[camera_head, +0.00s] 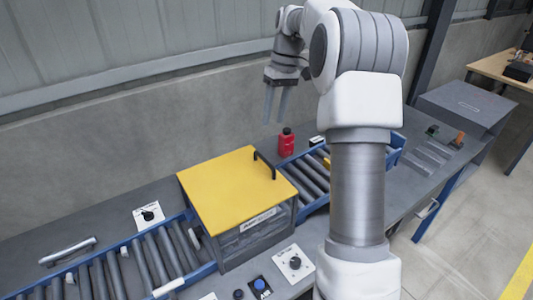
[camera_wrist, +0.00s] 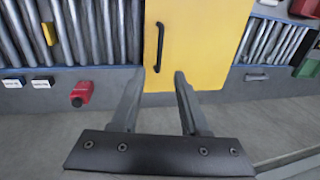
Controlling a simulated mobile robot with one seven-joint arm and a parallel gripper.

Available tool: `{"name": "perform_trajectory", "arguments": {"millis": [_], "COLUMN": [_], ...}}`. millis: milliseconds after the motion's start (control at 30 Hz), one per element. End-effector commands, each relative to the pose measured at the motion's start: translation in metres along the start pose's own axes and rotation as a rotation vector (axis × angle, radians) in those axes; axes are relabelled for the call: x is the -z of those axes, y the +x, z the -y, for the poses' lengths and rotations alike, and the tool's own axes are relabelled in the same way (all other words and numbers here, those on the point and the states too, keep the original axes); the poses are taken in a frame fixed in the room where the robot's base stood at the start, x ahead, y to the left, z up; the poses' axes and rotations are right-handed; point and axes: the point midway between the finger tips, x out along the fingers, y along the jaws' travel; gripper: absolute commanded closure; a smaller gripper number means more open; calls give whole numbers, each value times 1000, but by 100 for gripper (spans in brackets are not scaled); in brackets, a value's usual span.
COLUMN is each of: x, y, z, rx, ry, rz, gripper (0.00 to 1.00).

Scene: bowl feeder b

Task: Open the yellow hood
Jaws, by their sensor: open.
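The yellow hood (camera_head: 228,192) is a flat lid lying level on a grey box (camera_head: 255,232) over the roller conveyor, so it is shut. A black bar handle (camera_head: 264,165) stands near its right edge. In the wrist view the hood (camera_wrist: 195,45) fills the upper middle, with the handle (camera_wrist: 159,46) upright in the picture. My gripper (camera_head: 279,118) hangs above and behind the hood, pointing down. In the wrist view its fingers (camera_wrist: 163,73) are apart with nothing between them, just below the handle in the picture and not touching it.
A red bottle (camera_head: 286,142) stands behind the conveyor (camera_head: 308,180), close under my gripper. Control plates with a black knob (camera_head: 148,214) and a blue button (camera_head: 259,284) sit on the bench. A grey bar handle (camera_head: 67,251) lies at left. The wall is close behind.

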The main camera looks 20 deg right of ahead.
Motion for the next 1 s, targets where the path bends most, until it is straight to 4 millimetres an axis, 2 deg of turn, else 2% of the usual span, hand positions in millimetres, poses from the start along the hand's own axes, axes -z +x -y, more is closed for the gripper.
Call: {"name": "perform_trajectory", "arguments": {"millis": [33,300,500,700,1000], "x": [-1,-1,0,0,0], "y": [13,71,104,119,121], "z": [1,1,0,0,0], "rx": [2,1,0,-1,-1], "ry": [0,0,0,0,0], "rz": [3,3,2,1,-1], "gripper": [55,55,55,55,55]}}
